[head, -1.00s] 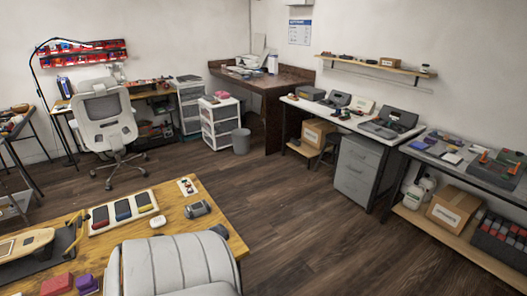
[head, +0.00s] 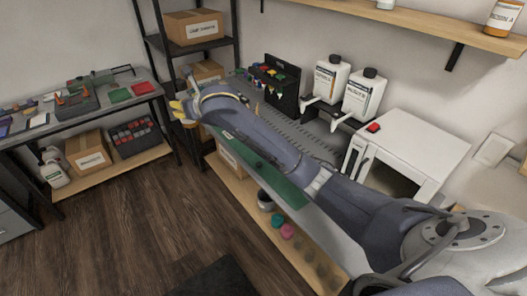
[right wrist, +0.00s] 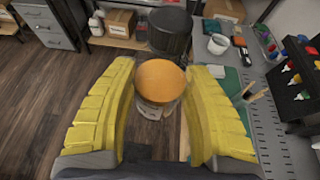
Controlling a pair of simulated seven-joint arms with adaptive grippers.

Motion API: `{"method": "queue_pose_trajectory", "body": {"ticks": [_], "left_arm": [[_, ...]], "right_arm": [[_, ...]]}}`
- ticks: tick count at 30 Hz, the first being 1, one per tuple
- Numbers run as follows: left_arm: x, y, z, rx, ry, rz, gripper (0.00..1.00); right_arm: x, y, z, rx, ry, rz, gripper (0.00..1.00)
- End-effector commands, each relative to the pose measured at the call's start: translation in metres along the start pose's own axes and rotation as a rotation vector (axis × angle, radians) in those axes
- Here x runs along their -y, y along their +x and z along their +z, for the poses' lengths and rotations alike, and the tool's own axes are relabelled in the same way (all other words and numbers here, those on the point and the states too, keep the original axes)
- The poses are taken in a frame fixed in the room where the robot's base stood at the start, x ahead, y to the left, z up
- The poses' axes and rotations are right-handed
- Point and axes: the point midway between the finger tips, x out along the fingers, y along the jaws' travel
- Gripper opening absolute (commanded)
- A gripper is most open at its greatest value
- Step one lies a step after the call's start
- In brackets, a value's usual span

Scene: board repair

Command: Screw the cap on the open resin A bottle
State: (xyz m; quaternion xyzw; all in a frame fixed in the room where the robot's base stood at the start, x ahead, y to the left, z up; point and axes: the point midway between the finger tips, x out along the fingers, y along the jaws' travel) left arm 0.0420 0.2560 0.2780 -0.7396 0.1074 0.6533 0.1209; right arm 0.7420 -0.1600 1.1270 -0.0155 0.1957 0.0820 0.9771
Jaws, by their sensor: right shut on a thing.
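My right gripper (head: 181,111) reaches over the far end of the workbench in the head view. In the right wrist view its yellow fingers (right wrist: 160,92) are shut on an orange round-topped thing (right wrist: 162,76). A pale part shows below the orange top. I cannot tell whether it is a cap or a bottle. An amber bottle labelled resin A (head: 503,18) stands on the wall shelf, its top cut off by the frame. A loose cap cannot be made out. My left gripper is not in view.
Two white labelled bottles with black lids, one left (head: 327,78) and one right (head: 364,94), stand at the back of the bench. A white oven (head: 420,150) is to their right. A black rack (head: 275,85) is left of them.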

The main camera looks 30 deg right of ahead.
Motion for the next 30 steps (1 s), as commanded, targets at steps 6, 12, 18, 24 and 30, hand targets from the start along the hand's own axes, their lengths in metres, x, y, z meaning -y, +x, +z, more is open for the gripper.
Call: {"method": "queue_pose_trajectory", "body": {"ticks": [6, 12, 18, 24, 30], "left_arm": [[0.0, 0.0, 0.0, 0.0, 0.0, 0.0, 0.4], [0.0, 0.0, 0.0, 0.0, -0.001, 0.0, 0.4], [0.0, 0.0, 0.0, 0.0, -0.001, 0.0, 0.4], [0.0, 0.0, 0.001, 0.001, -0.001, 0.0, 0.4], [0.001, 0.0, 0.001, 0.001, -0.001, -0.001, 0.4]], "right_arm": [[0.093, 0.028, 0.022, -0.003, 0.113, -0.256, 0.0], [0.182, 0.042, 0.008, -0.006, 0.213, -0.506, 0.0], [0.252, 0.045, -0.03, -0.005, 0.3, -0.724, 0.0], [0.297, 0.038, -0.069, -0.002, 0.364, -0.879, 0.0], [0.319, 0.027, -0.088, 0.001, 0.403, -0.971, 0.0]]}}
